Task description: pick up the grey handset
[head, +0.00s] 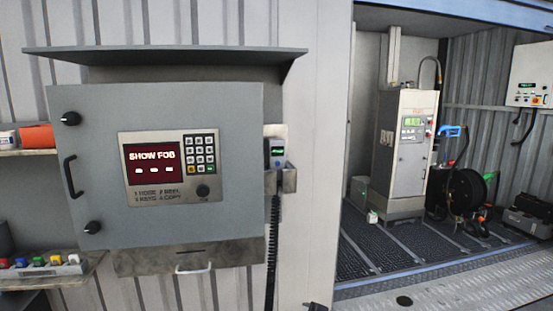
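A small grey handset (277,149) with a small lit display sits upright in a metal holder (288,179) on the right side of the grey cabinet (90,150). The holder's front covers its lower part. A dark coiled cord (272,245) hangs below the holder. Neither of my grippers can be made out in the head view. A small dark piece (316,307) shows at the bottom edge, too cut off to identify.
The cabinet has a keypad panel (201,153), a black side handle (72,176) and an overhanging hood (165,53). Shelves with small items (38,263) stand at the left. A bay with a pump cabinet (405,145) and hose reel (465,190) opens at the right. The wall right of the handset is bare.

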